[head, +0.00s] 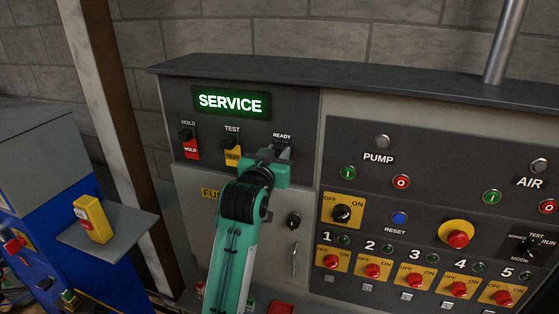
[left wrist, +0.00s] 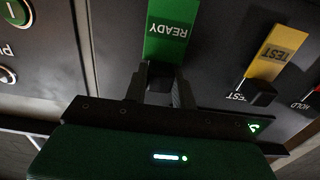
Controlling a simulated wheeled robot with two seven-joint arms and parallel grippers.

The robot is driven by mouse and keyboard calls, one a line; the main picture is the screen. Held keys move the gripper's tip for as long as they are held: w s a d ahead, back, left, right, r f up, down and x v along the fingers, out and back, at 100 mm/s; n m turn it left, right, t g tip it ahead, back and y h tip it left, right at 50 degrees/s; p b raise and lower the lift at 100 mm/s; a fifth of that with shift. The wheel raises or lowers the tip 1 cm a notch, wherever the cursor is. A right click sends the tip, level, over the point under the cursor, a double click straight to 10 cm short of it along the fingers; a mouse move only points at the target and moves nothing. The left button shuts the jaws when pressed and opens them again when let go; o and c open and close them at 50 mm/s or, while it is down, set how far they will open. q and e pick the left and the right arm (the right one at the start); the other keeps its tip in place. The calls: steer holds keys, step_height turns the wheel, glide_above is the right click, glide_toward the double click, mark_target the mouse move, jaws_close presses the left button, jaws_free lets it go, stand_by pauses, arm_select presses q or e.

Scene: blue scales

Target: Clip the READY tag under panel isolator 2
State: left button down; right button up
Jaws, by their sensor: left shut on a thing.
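The green READY tag (left wrist: 168,30) shows upside down in the left wrist view, against the dark panel. My left gripper (left wrist: 162,82) is shut on its end by the READY holder; the fingers hide that end, so I cannot tell whether it is still in its clip. In the head view my left gripper (head: 272,165) is below the READY label and hides the tag. Isolator 2 (head: 372,271) is a red knob on a yellow plate, with a small clip (head: 368,288) under it. My right gripper is not in view.
The red HOLD tag (head: 191,150) and yellow TEST tag (head: 233,156) hang left of READY under the lit SERVICE sign (head: 230,102). Other isolators flank isolator 2. The red emergency button (head: 457,238) sticks out above the row. A yellow box (head: 94,220) stands on a side shelf.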

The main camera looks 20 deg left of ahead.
mark_target(277, 154)
arm_select(q)
steer(key=shift+s, duration=1.25)
steer(key=shift+s+a, duration=0.1)
steer(key=shift+s, duration=1.7)
steer(key=s+f+b, duration=0.4)
steer(key=s+f, duration=0.1)
steer(key=f, duration=0.7)
steer(key=s+a+f+b, duration=0.1)
steer(key=s+f+b, duration=0.3)
steer(key=f, duration=0.7)
steer(key=s+a+f+b, duration=0.1)
steer(key=s+f+b, duration=0.3)
steer(key=s+f, duration=0.3)
step_height(277, 154, down, 6)
steer(key=shift+s+r+y, duration=0.2)
steer(key=shift+s+y, duration=0.1)
steer(key=shift+s, duration=0.05)
